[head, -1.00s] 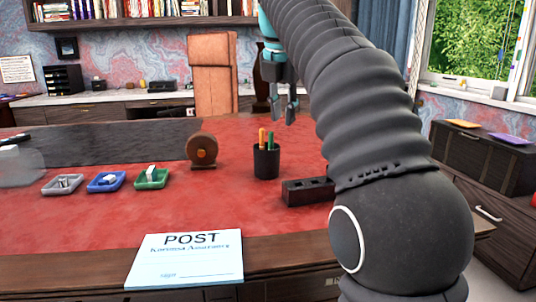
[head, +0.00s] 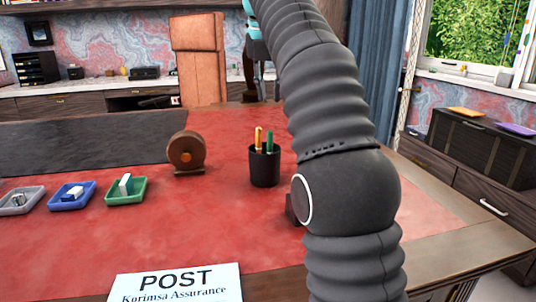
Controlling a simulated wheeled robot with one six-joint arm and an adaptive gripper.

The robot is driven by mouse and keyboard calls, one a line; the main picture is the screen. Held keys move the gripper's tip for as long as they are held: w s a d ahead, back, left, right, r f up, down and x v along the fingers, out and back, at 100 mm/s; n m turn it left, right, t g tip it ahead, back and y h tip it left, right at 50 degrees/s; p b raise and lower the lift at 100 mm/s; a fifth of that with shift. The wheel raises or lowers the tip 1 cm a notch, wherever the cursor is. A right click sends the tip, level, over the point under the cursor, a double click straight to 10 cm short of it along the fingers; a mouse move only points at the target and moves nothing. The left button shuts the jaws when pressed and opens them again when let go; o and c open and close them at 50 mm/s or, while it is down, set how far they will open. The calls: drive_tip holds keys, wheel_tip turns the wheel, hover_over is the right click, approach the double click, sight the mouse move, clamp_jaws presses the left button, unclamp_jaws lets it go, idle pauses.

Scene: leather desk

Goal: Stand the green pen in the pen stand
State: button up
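The green pen (head: 270,141) stands upright in a black cup (head: 264,167) on the red desk top, to the right of an orange pen (head: 258,138). A dark block (head: 292,210) stands right of and nearer than the cup; only its left end shows, the rest is hidden behind my arm. In the earlier frame its top has square openings, so it appears to be the pen stand. My gripper (head: 264,84) shows only in part, above and beyond the cup, at the left edge of my arm. It is apart from the pens, and its opening is hidden.
A brown round tape-like roll on a base (head: 186,153) stands left of the cup. Grey (head: 20,201), blue (head: 71,196) and green (head: 126,191) trays with small items sit further left. A POST sheet (head: 175,284) lies at the front. Red desk surface between them is clear.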

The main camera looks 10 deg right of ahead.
sight(270, 131)
drive_tip(key=x, duration=0.7)
drive_tip(key=shift+s+a, duration=0.1)
drive_tip(key=shift+a, duration=0.25)
drive_tip(key=shift+x, duration=3.05)
clamp_jaws()
